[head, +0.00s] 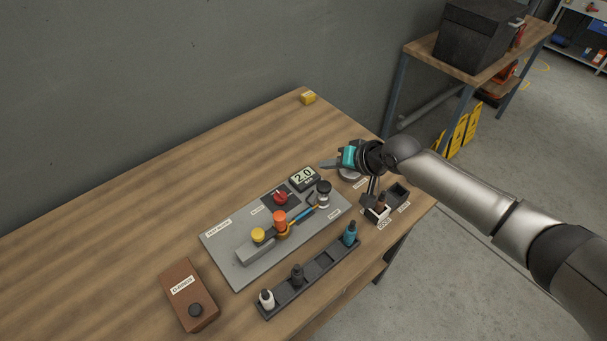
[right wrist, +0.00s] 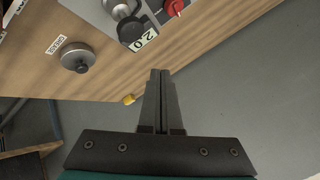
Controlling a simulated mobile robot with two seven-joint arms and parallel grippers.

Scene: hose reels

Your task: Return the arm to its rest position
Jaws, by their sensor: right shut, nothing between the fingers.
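My right gripper (head: 324,165) is shut and empty. It is above the far right part of the wooden table (head: 130,215), beyond the grey test board (head: 230,268), with its fingers pointing left. In the right wrist view its two fingers (right wrist: 160,78) are together with nothing between them, in front of the grey wall and the table's back edge. My right arm (head: 480,195) reaches in from the right. My left gripper is not in view.
The board carries a 2.0 display (head: 304,178), a red knob (head: 280,197) and capped fittings. A rack (head: 318,268) with several bottles, a brown box (head: 189,294), a black bin (head: 399,191) and a round tin (right wrist: 77,58) are nearby. The left table is clear.

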